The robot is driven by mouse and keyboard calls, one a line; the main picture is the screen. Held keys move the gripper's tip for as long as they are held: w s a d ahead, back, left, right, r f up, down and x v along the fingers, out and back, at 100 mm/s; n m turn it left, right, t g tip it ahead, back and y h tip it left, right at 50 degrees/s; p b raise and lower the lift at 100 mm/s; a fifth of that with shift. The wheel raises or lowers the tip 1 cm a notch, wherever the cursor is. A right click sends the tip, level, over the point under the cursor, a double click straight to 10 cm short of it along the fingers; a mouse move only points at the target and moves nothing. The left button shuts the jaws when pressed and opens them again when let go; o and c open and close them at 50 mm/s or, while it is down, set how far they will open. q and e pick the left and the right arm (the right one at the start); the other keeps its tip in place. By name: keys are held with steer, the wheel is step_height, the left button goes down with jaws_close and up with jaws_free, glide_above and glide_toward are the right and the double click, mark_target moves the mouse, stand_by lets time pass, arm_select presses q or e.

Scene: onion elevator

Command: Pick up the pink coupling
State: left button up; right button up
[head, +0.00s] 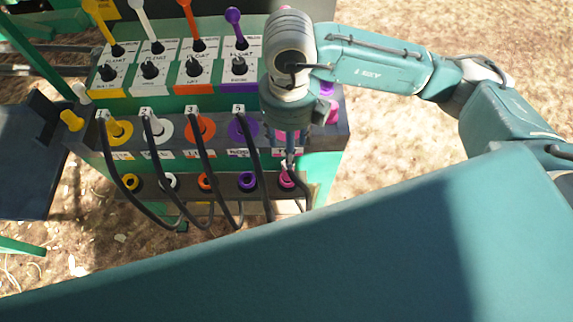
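The pink coupling (287,179) sits at the right end of the lower row of coloured couplings, with dark hose beside it. My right gripper (290,157) points down from the wrist, just above the pink coupling in the picture. Its fingers are small and partly merge with the panel behind, so I cannot tell whether they are open or shut, or whether they touch the coupling. Part of a pink socket (309,136) shows behind the gripper in the upper row. My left gripper is not in view.
Yellow (132,183), white, orange and purple couplings fill the rest of the lower row, with black hoses looping above them. Coloured levers (191,22) stand up at the back of the control box. Bare ground (400,140) lies to the right.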

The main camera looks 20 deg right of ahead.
glide_above(288, 173)
steer(key=w, duration=0.2)
steer(key=f, duration=0.4)
steer(key=shift+s+d+f, duration=0.2)
steer(key=shift+d+f, duration=0.1)
steer(key=shift+f, duration=0.05)
step_height(288, 173, down, 5)
steer(key=shift+s+a+r+p, duration=0.1)
steer(key=shift+p, duration=1.05)
steer(key=shift+f, duration=0.3)
steer(key=c, duration=1.1)
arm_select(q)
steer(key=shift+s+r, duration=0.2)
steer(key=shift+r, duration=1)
arm_select(e)
jaws_close()
steer(key=shift+r, duration=0.1)
